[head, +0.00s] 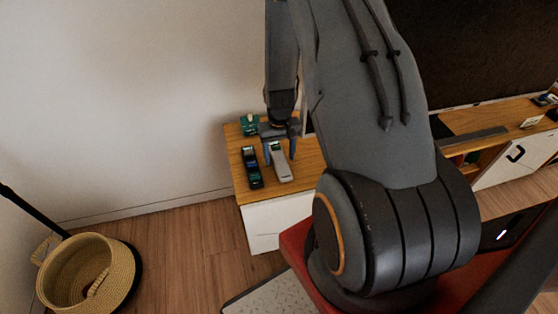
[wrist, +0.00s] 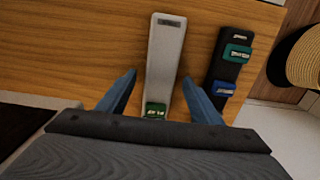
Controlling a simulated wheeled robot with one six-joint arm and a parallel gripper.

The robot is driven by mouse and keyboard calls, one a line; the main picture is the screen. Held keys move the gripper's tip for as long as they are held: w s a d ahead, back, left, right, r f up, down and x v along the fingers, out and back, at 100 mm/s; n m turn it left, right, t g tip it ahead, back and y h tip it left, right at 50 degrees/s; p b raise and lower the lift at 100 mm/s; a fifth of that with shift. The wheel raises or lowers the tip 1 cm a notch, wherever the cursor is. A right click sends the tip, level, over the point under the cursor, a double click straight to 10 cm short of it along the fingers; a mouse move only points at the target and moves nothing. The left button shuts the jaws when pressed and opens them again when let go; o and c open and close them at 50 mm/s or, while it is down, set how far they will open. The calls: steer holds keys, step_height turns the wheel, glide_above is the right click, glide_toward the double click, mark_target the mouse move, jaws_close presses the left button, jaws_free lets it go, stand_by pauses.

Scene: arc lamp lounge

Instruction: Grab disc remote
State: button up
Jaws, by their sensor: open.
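A pale grey remote (head: 281,165) with a green part lies on the wooden cabinet top (head: 240,180). A black remote (head: 251,169) with green and blue parts lies to its left. In the wrist view the pale remote (wrist: 165,60) runs between my fingers, and the black remote (wrist: 229,65) is outside them on the right. The labels are too small to read, so I cannot tell which one is the disc remote. My gripper (head: 280,157) is open over the pale remote, one finger on each side. It also shows in the wrist view (wrist: 159,76). I see no grip on the remote.
A small green object (head: 249,124) stands at the back of the cabinet top, close behind my gripper. A wall is behind the cabinet. A woven basket (head: 85,270) stands on the floor at left. The wooden cabinet top left of the pale remote in the wrist view is clear.

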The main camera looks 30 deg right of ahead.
steer(key=c, duration=1.2)
